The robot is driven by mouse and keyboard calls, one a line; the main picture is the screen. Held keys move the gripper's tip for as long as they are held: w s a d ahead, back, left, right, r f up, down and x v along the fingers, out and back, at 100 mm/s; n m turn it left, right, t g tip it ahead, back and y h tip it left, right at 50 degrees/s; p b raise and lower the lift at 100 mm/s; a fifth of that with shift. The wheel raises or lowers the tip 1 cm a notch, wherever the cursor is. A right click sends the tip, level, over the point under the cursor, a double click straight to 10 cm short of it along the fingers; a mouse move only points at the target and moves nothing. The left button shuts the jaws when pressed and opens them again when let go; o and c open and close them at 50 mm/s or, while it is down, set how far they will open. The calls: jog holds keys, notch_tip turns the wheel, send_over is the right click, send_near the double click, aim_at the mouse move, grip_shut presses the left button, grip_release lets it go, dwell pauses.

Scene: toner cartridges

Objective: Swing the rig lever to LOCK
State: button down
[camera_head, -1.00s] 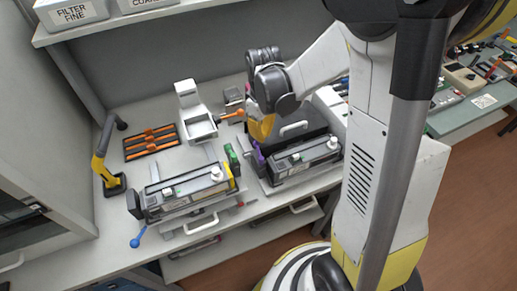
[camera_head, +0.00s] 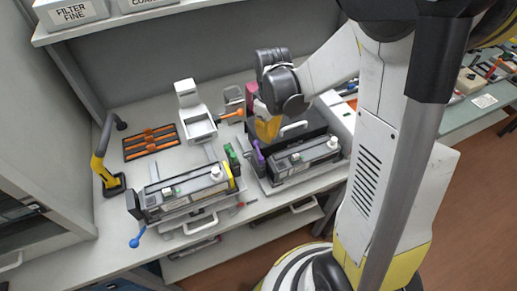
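Two cartridge rigs stand on the bench. The left rig (camera_head: 188,192) has a lever with a blue ball end (camera_head: 137,241) low at its front left, slanting down. An orange-handled lever (camera_head: 232,114) points right beside a white stand (camera_head: 197,118). A purple lever or tab (camera_head: 258,154) stands at the left end of the right rig (camera_head: 300,160). I cannot tell which is the rig lever, and no LOCK mark is readable. My gripper (camera_head: 267,129) is over the back of the right rig. Its fingertips are hidden, so its opening and contact cannot be told.
A black tray with orange tools (camera_head: 151,141) lies at the back left. A yellow and black post (camera_head: 102,163) stands left of it. A magenta item (camera_head: 251,98) is behind my wrist. A labelled shelf (camera_head: 110,18) hangs above. Bare bench shows around the tray.

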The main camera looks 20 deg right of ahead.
jog(key=shift+s+d, duration=0.15)
dwell(0.3)
jog(key=shift+s+d, duration=0.3)
jog(key=shift+s, duration=0.05)
jog(key=shift+s+d, duration=0.25)
jog(key=shift+s, duration=0.2)
jog(key=shift+s, duration=0.1)
dwell(0.5)
jog(key=shift+s+d, duration=0.25)
jog(key=shift+s, duration=0.2)
jog(key=shift+s, duration=0.15)
jog(key=shift+s+d, duration=0.1)
jog(key=shift+s, duration=0.25)
